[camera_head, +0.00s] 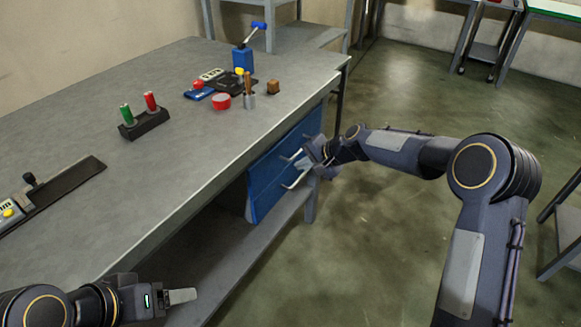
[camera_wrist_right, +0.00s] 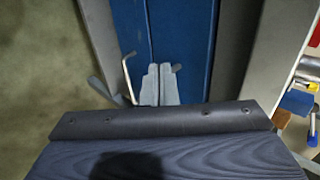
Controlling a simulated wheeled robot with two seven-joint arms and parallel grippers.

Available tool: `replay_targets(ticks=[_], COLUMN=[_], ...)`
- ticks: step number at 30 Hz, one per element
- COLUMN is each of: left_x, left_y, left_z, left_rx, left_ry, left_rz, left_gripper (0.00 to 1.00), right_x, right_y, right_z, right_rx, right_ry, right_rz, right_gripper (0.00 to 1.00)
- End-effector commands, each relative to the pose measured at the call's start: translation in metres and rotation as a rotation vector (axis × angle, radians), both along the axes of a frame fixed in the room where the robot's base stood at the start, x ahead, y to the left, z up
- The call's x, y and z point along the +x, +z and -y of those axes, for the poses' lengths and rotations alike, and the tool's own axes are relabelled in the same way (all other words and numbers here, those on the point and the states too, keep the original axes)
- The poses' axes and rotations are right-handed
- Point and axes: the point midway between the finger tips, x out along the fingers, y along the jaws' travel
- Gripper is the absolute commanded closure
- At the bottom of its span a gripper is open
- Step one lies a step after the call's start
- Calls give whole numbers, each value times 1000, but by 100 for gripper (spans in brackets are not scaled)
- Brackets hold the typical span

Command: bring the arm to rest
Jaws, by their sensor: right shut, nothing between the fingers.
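My right arm reaches in from the right, and its gripper (camera_head: 303,163) is beside the blue drawer front (camera_head: 268,172) under the table. In the right wrist view the two fingers of this gripper (camera_wrist_right: 160,85) are together with nothing between them. A bent metal handle (camera_wrist_right: 128,78) on the blue front shows just left of the fingers. I cannot tell whether the fingers touch the front. My left gripper (camera_head: 182,296) is at the lower left, beside the table's front edge. Its fingers are seen edge-on, so their opening is unclear.
The grey table (camera_head: 180,165) carries a red and green pair in a black holder (camera_head: 144,124), a red round item (camera_head: 221,101), a blue block (camera_head: 243,60) and a dark long tool (camera_head: 50,195). The floor (camera_head: 370,240) between table and right arm is clear.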

Motion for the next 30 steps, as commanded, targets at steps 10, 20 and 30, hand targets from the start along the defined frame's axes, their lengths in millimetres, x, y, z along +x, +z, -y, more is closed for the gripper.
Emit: replay_targets(ticks=[10, 20, 30], left_x=[0, 0, 0], left_y=[2, 3, 2], left_z=[0, 0, 0], left_rx=[0, 0, 0], left_ry=[0, 0, 0], left_rz=[0, 0, 0], left_gripper=[29, 29, 29], right_x=[-14, -74, -255], right_y=[23, 82, 131], right_z=[22, 64, 138], right_rx=[-1, -105, -347], right_ry=[-1, 60, 173], right_rz=[-1, 74, 181], right_gripper=[100, 100, 100])
